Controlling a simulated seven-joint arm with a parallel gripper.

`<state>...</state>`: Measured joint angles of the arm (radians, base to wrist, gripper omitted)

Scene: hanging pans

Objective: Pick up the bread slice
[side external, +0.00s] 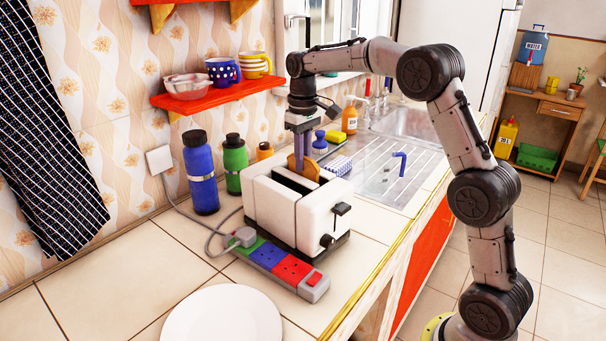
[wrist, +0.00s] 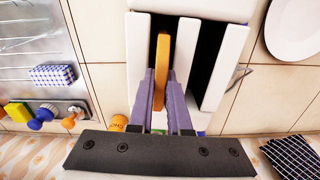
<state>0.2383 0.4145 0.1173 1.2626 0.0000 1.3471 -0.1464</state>
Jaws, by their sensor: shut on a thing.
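The bread slice (wrist: 161,68) is a thin golden-brown slab standing on edge in one slot of the white toaster (wrist: 185,97). In the side external view the bread slice (side external: 306,167) shows its upper part above the far slot, and its lower part is hidden inside the toaster (side external: 290,212). My gripper (wrist: 160,100) has its two purple fingers on either side of the slice, shut on it. In the side external view my gripper (side external: 302,155) reaches straight down over the toaster. The other slot looks dark and empty.
A power strip (side external: 276,262) lies before the toaster, with a white plate (side external: 223,318) nearer the camera. Blue (side external: 201,172) and green (side external: 235,163) bottles stand at left. A red shelf (side external: 217,94) with cups is on the wall. The sink (side external: 405,122) is behind.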

